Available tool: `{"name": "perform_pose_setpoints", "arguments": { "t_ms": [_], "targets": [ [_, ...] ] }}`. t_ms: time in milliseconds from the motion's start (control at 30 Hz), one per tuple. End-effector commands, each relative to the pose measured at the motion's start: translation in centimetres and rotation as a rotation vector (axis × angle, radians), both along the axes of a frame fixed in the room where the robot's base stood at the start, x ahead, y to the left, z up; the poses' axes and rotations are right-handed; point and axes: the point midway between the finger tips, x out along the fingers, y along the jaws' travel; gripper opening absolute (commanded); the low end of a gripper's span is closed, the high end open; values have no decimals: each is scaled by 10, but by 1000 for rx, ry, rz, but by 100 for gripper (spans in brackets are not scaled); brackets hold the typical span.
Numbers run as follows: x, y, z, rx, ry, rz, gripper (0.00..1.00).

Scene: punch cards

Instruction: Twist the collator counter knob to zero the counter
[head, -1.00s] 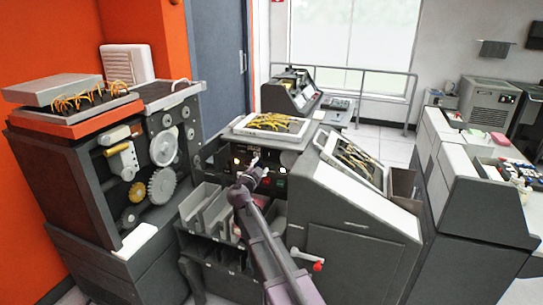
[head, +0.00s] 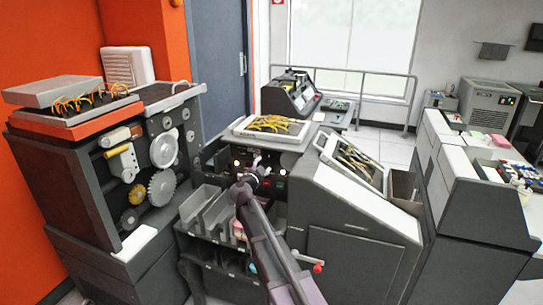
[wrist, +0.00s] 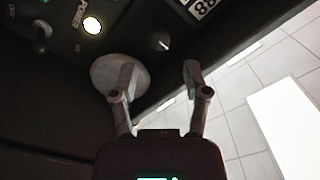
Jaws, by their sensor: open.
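A small dark knob with a pale pointer line (wrist: 158,41) sits on the dark panel in the wrist view, just beyond the gap between my fingertips. Part of the counter window with white digits (wrist: 202,8) shows at the top edge, above and right of the knob. My gripper (wrist: 160,78) is open and empty, one finger on each side below the knob, apart from it. In the head view my gripper (head: 257,160) is at the front panel of the middle machine; it and the arm hide the knob there.
A pale round disc (wrist: 108,73) lies behind the left finger. A lit power lamp (wrist: 92,25) and a toggle switch (wrist: 41,38) are left of the knob. Card pockets (head: 208,207) stand below the panel. A red-tipped handle (head: 318,267) is near the arm.

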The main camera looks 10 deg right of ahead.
Motion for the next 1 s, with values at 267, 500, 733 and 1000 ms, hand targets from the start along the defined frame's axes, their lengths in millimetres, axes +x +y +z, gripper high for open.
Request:
{"name": "perform_pose_setpoints", "arguments": {
  "t_ms": [267, 500, 733, 1000],
  "targets": [
    [22, -12, 0, 0, 0, -1, 60],
    [40, -23, 0, 0, 0, -1, 60],
    [55, -31, 0, 0, 0, -1, 60],
    [63, -37, 0, 0, 0, 0, 60]
  ]
}}
